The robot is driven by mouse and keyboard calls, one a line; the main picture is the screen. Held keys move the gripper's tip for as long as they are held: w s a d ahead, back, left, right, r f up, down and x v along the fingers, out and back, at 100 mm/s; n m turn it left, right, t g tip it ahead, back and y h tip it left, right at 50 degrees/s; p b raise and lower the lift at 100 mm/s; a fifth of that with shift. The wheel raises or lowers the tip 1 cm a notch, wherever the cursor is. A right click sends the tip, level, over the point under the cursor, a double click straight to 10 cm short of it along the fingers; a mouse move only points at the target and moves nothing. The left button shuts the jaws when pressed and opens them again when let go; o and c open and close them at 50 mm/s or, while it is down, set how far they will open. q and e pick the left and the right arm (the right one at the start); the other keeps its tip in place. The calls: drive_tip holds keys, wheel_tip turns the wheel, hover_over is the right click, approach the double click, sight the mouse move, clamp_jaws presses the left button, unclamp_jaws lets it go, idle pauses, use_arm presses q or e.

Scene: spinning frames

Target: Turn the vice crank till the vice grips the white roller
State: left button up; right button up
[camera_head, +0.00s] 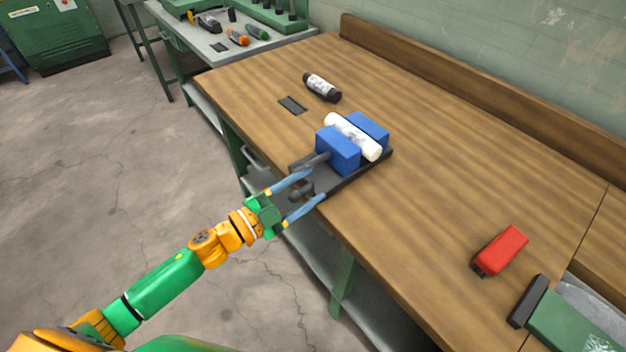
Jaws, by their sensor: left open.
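The vice has two blue jaws (338,150) on a dark base (372,166) at the table's front edge. The white roller (353,138) lies between the blue jaws; whether both jaws touch it I cannot tell. The vice crank (303,190) is a dark part at the vice's front, at the table edge. My left gripper (307,184) is open, its two blue fingers on either side of the crank. Whether the fingers touch the crank is unclear. My right gripper is not in view.
The wooden table (420,220) is mostly clear around the vice. A black-and-white bottle (321,87) and a dark flat piece (292,105) lie behind it. A red block (500,251) and a green tool (565,322) lie at the right.

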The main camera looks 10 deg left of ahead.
use_arm(q)
drive_tip(key=shift+x, duration=1.15)
drive_tip(key=shift+s, duration=0.1)
